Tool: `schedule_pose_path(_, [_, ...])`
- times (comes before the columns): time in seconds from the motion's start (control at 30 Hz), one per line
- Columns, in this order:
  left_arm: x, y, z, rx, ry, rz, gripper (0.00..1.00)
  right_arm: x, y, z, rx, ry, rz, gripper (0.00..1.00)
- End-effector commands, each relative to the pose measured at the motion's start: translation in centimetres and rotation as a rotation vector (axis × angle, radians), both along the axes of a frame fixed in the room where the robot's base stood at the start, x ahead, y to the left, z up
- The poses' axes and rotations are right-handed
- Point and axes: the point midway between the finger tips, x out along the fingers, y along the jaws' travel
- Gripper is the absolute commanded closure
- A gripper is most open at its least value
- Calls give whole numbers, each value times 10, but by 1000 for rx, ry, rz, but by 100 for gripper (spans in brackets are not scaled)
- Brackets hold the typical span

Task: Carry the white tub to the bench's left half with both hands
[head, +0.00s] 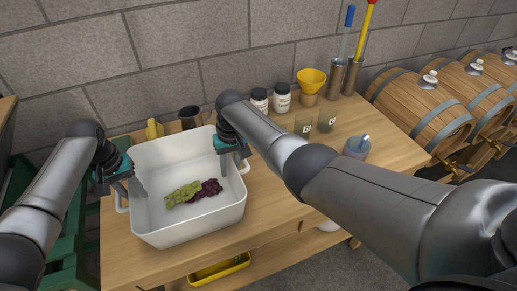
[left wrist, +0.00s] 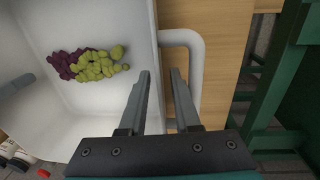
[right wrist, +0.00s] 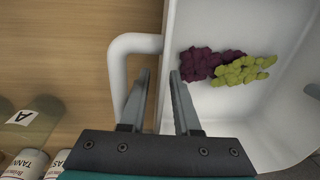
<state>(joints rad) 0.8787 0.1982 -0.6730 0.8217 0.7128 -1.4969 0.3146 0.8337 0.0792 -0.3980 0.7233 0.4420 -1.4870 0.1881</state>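The white tub (head: 205,225) appears to stand on the left end of the wooden bench (head: 265,205), with a loop handle on each side. Green grapes (head: 181,195) and dark grapes (head: 208,189) lie inside it. My left gripper (head: 131,194) is at the left wall; in the left wrist view its open fingers (left wrist: 162,75) are either side of the rim by the handle (left wrist: 190,45). My right gripper (head: 235,165) is at the right wall; in the right wrist view its open fingers (right wrist: 161,75) straddle the rim by the handle (right wrist: 120,75). Finger depth is unclear.
Behind and right of the tub stand a dark mug (head: 190,119), white jars (head: 282,100), a yellow funnel (head: 311,80), glass beakers (head: 326,122) and a bottle (head: 357,146). A green frame (head: 67,225) is at the left. Barrels (head: 425,110) stand at the right.

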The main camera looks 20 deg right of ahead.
Motion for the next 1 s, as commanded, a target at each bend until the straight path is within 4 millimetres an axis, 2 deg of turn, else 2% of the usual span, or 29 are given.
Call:
schedule_pose_path(0.3, [1,4,40,0,-3,2,65,0,-2,0,-3,1,-2,65])
schedule_pose_path(0.57, [0,6,52,1,0,1,65,0,-2,2,-3,0,-2,65])
schedule_pose_path(0.77, [0,5,52,0,0,1,65,1,-4,20,-2,-4,-1,65])
schedule_pose_path(1.0, [0,5,52,0,0,1,65,1,-7,63,-1,-5,-1,65])
